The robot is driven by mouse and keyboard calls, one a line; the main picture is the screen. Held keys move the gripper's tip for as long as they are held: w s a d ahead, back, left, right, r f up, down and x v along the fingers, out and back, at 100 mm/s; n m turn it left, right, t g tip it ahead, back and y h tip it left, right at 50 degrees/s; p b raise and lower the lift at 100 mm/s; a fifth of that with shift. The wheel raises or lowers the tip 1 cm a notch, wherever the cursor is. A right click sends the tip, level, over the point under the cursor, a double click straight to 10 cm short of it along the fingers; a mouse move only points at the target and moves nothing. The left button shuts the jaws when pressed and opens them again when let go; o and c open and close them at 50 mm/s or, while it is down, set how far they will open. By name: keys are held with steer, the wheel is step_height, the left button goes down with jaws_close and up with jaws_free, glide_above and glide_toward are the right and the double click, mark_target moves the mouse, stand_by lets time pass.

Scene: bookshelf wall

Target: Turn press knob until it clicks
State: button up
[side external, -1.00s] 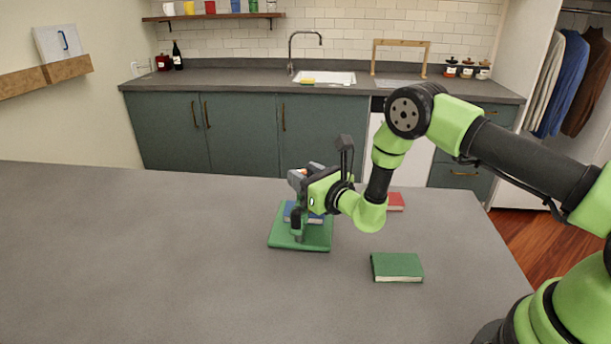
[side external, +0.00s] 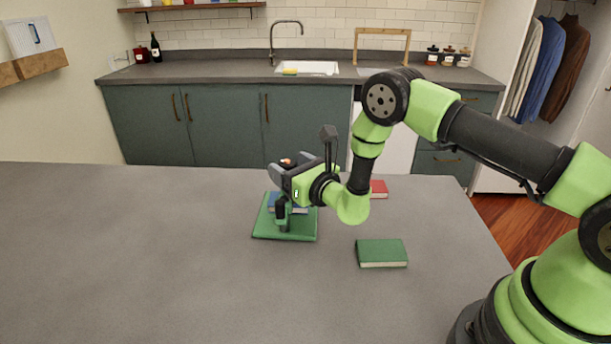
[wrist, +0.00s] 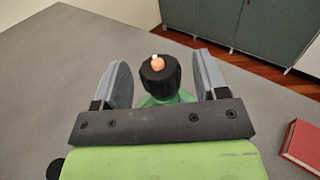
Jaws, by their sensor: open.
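The press knob (wrist: 160,82) is a black, ribbed round cap with a small orange-pink piece and a light spot on top. In the wrist view it sits between the two grey fingers of my gripper (wrist: 160,65), which are spread with a gap on each side. Green shows beneath the knob. In the side view my gripper (side external: 281,190) is over a flat green plate (side external: 268,233) on the counter. The knob is mostly hidden there by the gripper; a small orange spot shows at its top.
A blue book-like item (side external: 274,201) shows at the green plate. A green book (side external: 382,254) lies to its right, and a red book (side external: 379,188) lies behind my arm. The grey worktop (side external: 130,250) is clear on the left.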

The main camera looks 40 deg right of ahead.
steer(key=s, duration=0.9)
stand_by(0.3)
